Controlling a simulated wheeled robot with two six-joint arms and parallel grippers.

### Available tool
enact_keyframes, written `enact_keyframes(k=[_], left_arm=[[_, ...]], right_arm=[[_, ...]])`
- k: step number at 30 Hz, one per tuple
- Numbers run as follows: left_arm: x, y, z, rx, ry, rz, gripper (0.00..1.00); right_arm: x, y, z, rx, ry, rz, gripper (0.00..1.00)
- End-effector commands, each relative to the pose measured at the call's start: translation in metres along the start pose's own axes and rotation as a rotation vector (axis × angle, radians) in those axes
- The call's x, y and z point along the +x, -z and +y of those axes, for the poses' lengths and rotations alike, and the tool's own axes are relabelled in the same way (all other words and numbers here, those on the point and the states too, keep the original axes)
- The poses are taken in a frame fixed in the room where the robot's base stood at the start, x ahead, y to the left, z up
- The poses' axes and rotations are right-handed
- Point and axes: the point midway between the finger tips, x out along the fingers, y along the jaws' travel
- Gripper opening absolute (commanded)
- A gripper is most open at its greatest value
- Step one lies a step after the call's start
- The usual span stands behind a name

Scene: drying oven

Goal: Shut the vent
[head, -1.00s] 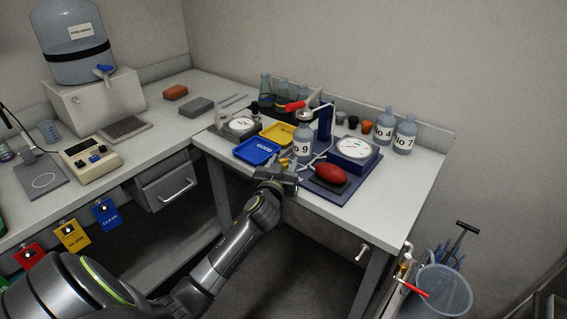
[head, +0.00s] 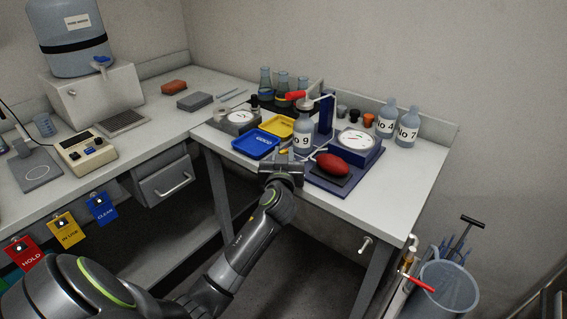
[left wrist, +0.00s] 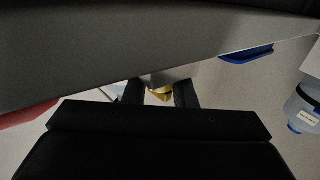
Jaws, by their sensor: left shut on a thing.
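My left gripper (head: 284,158) is at the front edge of the right-hand bench, just in front of bottle No 9 (head: 303,142). In the left wrist view its two dark fingers (left wrist: 160,92) are shut on a small brass piece (left wrist: 160,94), which looks like the vent's fitting. The gripper hides most of this piece in the head view. Thin tubing runs close by, towards the red rubber bulb (head: 332,164) on the blue base (head: 315,183). Whether the vent is open or shut cannot be told. My right gripper is not in view.
A blue tray (head: 238,146) and a yellow tray (head: 266,124) lie left of the gripper. A dial gauge (head: 356,142) and bottles No 4 (head: 387,118) and No 7 (head: 407,128) stand to the right. The bench's front right corner is clear.

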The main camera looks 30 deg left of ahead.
Motion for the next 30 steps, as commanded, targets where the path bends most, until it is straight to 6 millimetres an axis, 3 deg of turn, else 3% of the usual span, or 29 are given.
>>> enact_keyframes(k=[1, 6, 21, 22, 26, 30], left_arm=[[0.000, -0.006, 0.002, -0.005, 0.032, 0.003, 0.01], [0.000, -0.004, 0.002, -0.004, 0.141, 0.003, 0.01], [-0.001, 0.001, 0.000, -0.002, 0.203, 0.000, 0.01], [-0.001, 0.001, 0.000, -0.002, 0.203, 0.000, 0.28], [-0.001, 0.001, 0.000, -0.002, 0.203, 0.000, 0.44], [-0.001, 0.001, 0.000, -0.001, 0.203, 0.000, 0.44]], right_arm=[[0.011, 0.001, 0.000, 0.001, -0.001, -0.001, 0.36], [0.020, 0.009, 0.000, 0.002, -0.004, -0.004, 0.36], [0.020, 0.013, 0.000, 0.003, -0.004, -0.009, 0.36], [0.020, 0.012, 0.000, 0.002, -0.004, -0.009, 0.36], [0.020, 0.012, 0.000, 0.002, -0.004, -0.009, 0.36], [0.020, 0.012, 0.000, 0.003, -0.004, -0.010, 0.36]])
